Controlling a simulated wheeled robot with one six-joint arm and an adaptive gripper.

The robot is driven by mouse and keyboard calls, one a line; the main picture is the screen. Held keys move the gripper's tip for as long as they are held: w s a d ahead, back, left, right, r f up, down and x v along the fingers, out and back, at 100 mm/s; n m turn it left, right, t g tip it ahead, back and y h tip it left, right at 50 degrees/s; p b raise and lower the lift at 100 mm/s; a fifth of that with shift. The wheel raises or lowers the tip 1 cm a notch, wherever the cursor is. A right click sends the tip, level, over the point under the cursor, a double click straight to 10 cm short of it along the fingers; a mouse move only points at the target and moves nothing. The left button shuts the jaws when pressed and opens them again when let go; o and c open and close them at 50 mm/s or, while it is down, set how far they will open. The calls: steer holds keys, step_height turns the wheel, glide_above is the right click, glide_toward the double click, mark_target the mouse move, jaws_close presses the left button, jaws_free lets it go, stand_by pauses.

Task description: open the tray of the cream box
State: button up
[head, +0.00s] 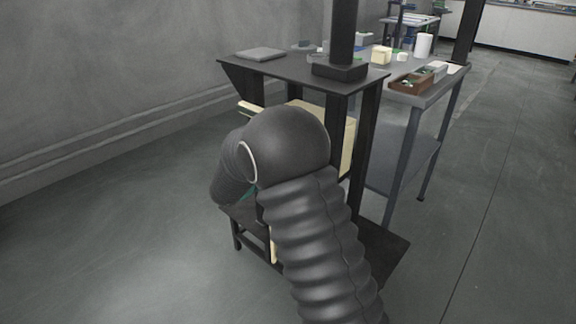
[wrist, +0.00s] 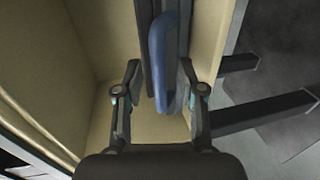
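The cream box (head: 346,150) stands under the dark shelf top, mostly hidden behind my arm in the head view. In the wrist view a cream surface (wrist: 108,30) of it fills much of the picture. A blue handle-like bar (wrist: 164,60) stands out in front of a dark upright strip. My gripper (wrist: 160,72) has its fingers apart, one on each side of the blue bar. The left finger shows a gap to the bar; the right one is close to it, and contact cannot be told. My gripper is hidden in the head view.
A dark shelf top (head: 300,70) with a post and a flat grey item lies above the box. A grey table (head: 440,88) with a brown tray (head: 410,84) and small items stands behind at the right. Open floor (head: 120,230) lies at the left.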

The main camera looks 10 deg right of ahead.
steer(key=shift+w+d, duration=0.2)
steer(key=shift+d, duration=0.1)
jaws_close()
steer(key=shift+f, duration=0.1)
